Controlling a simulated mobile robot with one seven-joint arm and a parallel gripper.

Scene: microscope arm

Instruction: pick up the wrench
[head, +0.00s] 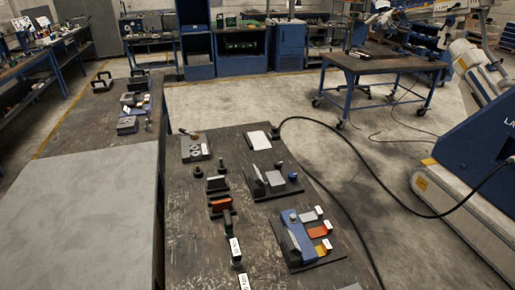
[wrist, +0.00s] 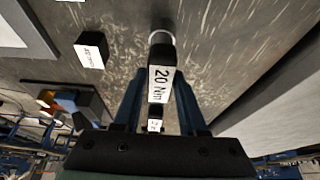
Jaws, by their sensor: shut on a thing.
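In the wrist view, a black piece with a white "20 Nm" label (wrist: 161,84) and a round silvery end stands between my fingertips; I take it to be the wrench. My gripper (wrist: 160,92) has blue fingers on either side of it and is shut on it. Its lower part is hidden behind the label and fingers. A smaller labelled dark piece (wrist: 155,125) shows behind it, between the fingers. In the head view my gripper is not visible, and I cannot tell for sure which labelled piece is the wrench.
A dark bench (head: 195,240) holds a blue fixture (head: 298,240), a grey block (head: 195,148) and several labelled parts. A black block with a white label (wrist: 91,50) lies near my gripper. A bare light grey surface (head: 80,215) is at the left. A wheeled table (head: 385,62) stands behind.

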